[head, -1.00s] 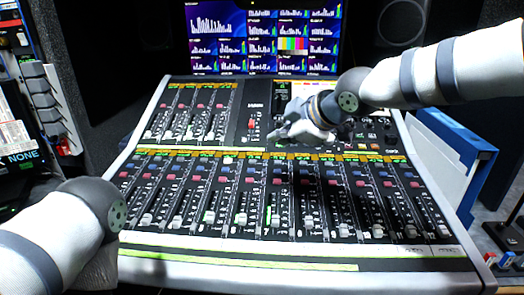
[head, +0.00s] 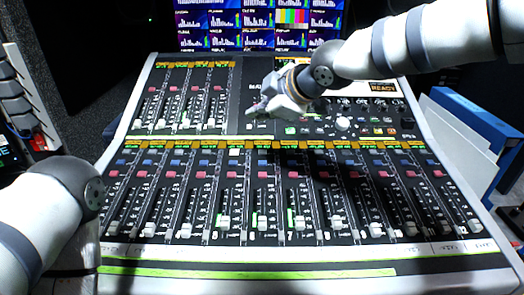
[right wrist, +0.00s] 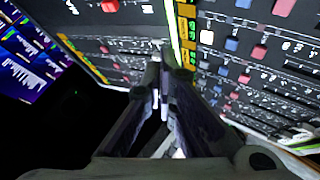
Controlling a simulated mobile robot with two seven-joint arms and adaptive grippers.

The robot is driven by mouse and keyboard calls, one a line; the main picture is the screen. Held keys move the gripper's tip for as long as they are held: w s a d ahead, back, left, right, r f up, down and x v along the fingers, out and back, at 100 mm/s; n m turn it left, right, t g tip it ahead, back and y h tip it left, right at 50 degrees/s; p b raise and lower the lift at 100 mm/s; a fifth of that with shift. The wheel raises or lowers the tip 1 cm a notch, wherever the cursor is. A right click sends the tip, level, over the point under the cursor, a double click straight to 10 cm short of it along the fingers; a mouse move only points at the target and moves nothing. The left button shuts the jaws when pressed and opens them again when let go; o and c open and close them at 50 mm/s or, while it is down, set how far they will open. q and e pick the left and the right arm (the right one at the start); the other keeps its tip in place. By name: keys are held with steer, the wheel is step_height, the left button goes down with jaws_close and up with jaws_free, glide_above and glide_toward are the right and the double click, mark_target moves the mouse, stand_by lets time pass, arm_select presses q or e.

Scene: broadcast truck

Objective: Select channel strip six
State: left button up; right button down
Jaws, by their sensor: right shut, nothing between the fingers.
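The mixing console (head: 142,240) fills the middle of the head view, with a long lower row of channel strips. Channel strip six (head: 262,190) appears near the middle of that row, though its number is too small to read surely. A bright white button (head: 235,152) is lit at the top of the strip just left of it; a lit white button also shows in the right wrist view (right wrist: 206,37). My right gripper (head: 252,110) is shut and empty, above the console just behind the strip tops. Its closed fingers (right wrist: 163,60) point at the panel. My left gripper is out of view.
A screen with several meter displays (head: 255,28) stands behind the console. A short upper fader bank (head: 185,100) is left of my right gripper. A blue and white case (head: 470,130) stands at the right. My left forearm covers the lower left corner.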

glide_above(260, 157)
step_height(260, 157, down, 8)
steer(key=shift+s+d+r+b, duration=0.1)
steer(key=shift+s+b, duration=0.05)
steer(key=shift+b, duration=0.25)
stand_by(1.2)
steer(key=shift+f, duration=0.4)
steer(key=shift+f, duration=0.4)
stand_by(0.5)
steer(key=shift+r, duration=0.85)
steer(key=shift+s+r+p, duration=0.2)
steer(key=shift+r, duration=1.05)
steer(key=shift+s+r+p, duration=0.15)
steer(key=shift+s+r, duration=0.05)
steer(key=shift+r, duration=1.05)
